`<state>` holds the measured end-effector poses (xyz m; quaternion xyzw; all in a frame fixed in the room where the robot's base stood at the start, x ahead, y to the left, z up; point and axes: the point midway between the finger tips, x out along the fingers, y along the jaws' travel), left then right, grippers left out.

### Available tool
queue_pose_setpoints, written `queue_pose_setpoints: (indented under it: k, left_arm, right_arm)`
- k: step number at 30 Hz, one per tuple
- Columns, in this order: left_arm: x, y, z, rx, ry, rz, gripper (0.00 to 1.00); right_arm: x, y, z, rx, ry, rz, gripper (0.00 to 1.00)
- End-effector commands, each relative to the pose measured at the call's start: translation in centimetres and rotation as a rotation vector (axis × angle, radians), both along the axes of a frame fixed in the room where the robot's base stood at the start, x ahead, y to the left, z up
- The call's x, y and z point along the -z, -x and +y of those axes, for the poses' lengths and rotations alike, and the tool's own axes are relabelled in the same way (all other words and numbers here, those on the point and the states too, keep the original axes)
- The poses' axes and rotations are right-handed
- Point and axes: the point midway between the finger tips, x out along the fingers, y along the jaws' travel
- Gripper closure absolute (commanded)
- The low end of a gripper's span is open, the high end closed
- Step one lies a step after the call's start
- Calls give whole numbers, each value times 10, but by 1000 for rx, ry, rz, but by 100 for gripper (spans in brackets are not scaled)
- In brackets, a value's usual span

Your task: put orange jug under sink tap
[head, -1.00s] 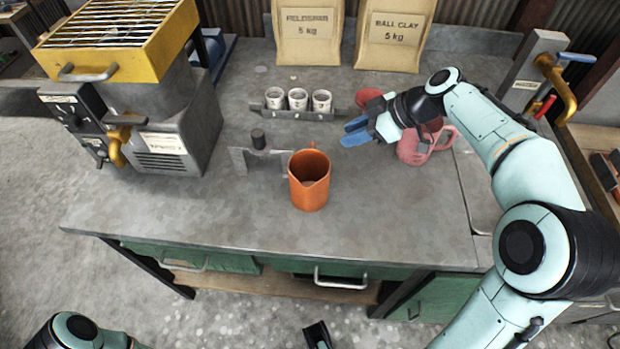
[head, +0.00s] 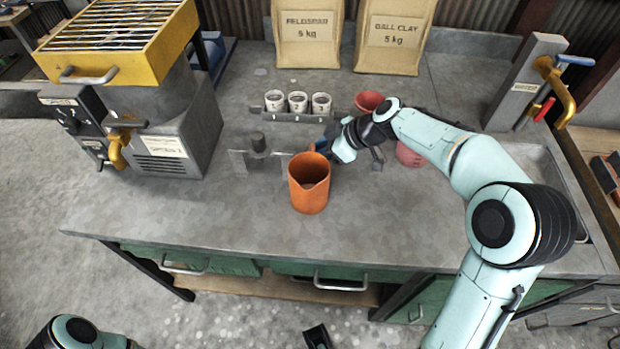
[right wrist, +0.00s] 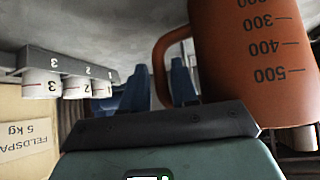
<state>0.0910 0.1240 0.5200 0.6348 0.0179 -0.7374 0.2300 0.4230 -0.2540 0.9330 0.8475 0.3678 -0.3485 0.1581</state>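The orange jug (head: 309,190) stands upright on the grey worktop near its front middle. Its handle is at the back, toward my right gripper (head: 324,147). In the right wrist view the jug (right wrist: 250,60) shows dark volume marks, and its handle (right wrist: 160,65) lies between the two blue fingers (right wrist: 160,88), which are apart. Contact with the handle is not clear. The brass sink tap (head: 562,95) with a blue lever is on a grey post at the right. The sink (head: 560,180) below it is partly hidden by my right arm.
Three numbered white cups (head: 298,103) stand in a rack behind the jug. A metal bracket (head: 258,160) is left of it. A pink jug (head: 408,155) and a red bowl (head: 369,102) are partly behind my right arm. The worktop's front left is clear.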

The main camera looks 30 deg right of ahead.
Motion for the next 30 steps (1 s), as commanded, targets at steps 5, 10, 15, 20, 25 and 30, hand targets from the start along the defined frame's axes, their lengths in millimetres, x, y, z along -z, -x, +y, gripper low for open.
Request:
queue_pose_setpoints:
  k: [5,10,15,20,25,30]
  left_arm:
    - [0,0,0,0,0,0,57]
    - [0,0,0,0,0,0,57]
    - [0,0,0,0,0,0,57]
    - [-1,0,0,0,0,1,57]
    - [-5,1,0,2,1,6,57]
    - [-11,3,0,4,3,15,57]
  right_arm:
    - [0,0,0,0,0,0,100]
    - [-1,0,0,1,0,-1,100]
    - [-2,0,0,0,0,-2,100]
    - [-12,-1,-1,1,1,-4,100]
    - [-39,-1,0,-1,1,-7,100]
    - [-86,-1,0,-1,3,-10,100]
